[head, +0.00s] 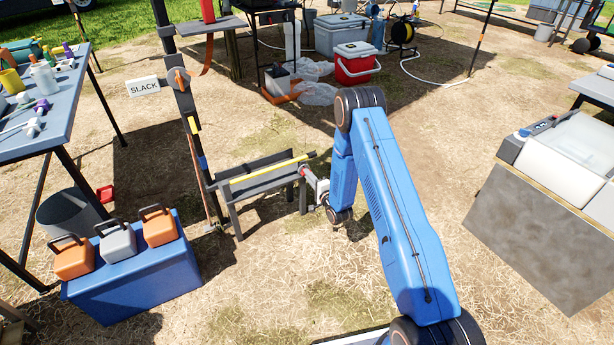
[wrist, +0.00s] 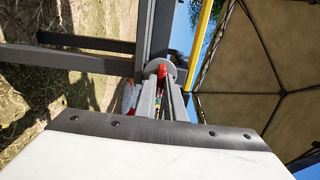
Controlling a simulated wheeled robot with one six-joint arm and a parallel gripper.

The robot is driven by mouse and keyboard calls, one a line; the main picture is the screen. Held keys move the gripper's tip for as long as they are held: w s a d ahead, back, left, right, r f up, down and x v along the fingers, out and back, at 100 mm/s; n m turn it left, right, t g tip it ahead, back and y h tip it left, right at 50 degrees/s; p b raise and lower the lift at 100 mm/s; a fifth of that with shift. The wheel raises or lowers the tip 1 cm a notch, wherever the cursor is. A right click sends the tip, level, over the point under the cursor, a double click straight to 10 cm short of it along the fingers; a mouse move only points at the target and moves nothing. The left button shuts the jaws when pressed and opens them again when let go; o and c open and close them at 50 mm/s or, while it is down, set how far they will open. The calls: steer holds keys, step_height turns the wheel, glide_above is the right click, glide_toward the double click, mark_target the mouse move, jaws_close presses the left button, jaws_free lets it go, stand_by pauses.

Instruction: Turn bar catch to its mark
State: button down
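A dark grey bench-like stand (head: 262,180) with a yellow bar (head: 268,169) along its top is in the middle of the head view. The yellow bar also shows in the wrist view (wrist: 206,30). My gripper (head: 305,171) is at the stand's right end. In the wrist view its two narrow fingers (wrist: 164,82) reach a round grey disc (wrist: 153,67) with a small red part (wrist: 170,68), which looks like the bar catch. The red part is at the fingertips; I cannot tell whether they grip it. I cannot make out the mark.
A dark post (head: 188,110) with an orange knob (head: 178,78) and a SLACK sign (head: 143,88) stands left of the stand. A blue box (head: 135,285) with jugs is at front left. A red cooler (head: 354,64) is behind.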

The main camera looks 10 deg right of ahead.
steer(key=n, duration=1.8)
steer(key=shift+f, duration=0.1)
steer(key=c, duration=1.8)
jaws_free()
steer(key=shift+o, duration=0.2)
steer(key=v, duration=1.7)
steer(key=shift+s, duration=0.25)
steer(key=shift+w+d+r, duration=0.1)
steer(key=shift+r, duration=0.1)
